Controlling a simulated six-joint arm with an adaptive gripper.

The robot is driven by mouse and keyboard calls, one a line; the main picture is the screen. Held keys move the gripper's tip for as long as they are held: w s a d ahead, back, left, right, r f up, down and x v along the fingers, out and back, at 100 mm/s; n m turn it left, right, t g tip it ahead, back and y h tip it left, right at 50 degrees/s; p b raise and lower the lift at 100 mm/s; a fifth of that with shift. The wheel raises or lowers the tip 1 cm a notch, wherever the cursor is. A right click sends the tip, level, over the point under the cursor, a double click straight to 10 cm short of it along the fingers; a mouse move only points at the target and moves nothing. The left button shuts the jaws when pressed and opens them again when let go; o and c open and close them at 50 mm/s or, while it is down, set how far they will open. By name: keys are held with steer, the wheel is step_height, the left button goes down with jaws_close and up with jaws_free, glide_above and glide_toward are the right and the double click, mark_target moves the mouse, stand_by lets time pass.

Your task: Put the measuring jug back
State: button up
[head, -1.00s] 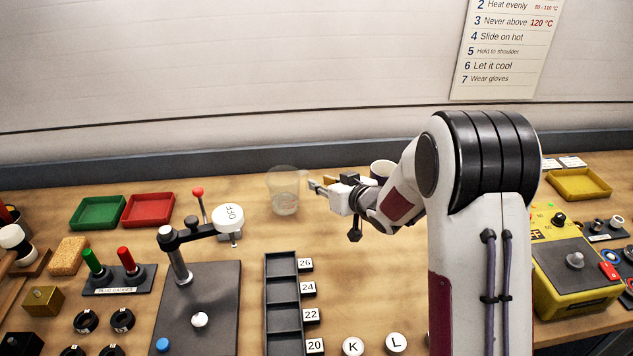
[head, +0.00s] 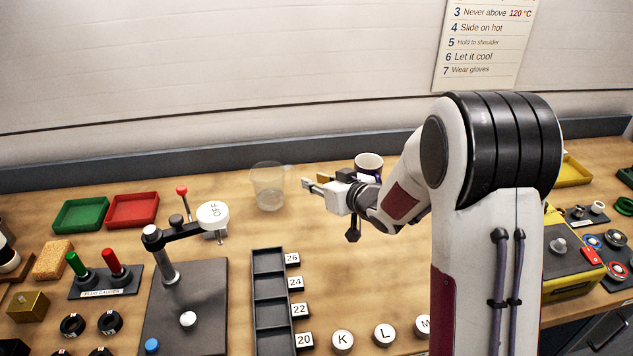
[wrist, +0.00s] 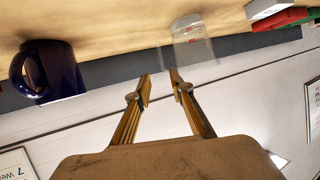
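The measuring jug (head: 268,190) is a clear, see-through cup standing upright on the bench towards the back, left of my gripper. In the wrist view the jug (wrist: 194,45) shows beyond the fingertips, with faint red marks on its wall. My gripper (head: 308,185) reaches left towards it, with a small gap between the tips and the jug in the head view. In the wrist view the two fingers of my gripper (wrist: 163,88) stand apart with nothing held between them.
A dark blue mug (head: 369,167) stands just behind my gripper; it also shows in the wrist view (wrist: 62,75). Green (head: 80,214) and red trays (head: 132,210) lie further left. A black slotted rack (head: 270,300) is in front.

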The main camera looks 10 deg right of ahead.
steer(key=shift+r, duration=0.1)
steer(key=s+d+r+m+g+h, duration=0.1)
steer(key=s+d+r+m+h, duration=0.2)
steer(key=s+r, duration=0.4)
steer(key=s+d+r+g+h, duration=0.1)
steer(key=s+d+r+h, duration=0.25)
steer(key=s+d, duration=0.4)
steer(key=s+a+g, duration=0.2)
steer(key=s, duration=1.2)
steer(key=s+a+m+g+y, duration=0.1)
steer(key=s+a+g, duration=0.1)
steer(key=s, duration=1.2)
steer(key=shift+s+a+f+g, duration=0.3)
steer(key=shift+a+f, duration=0.1)
steer(key=shift+a, duration=0.35)
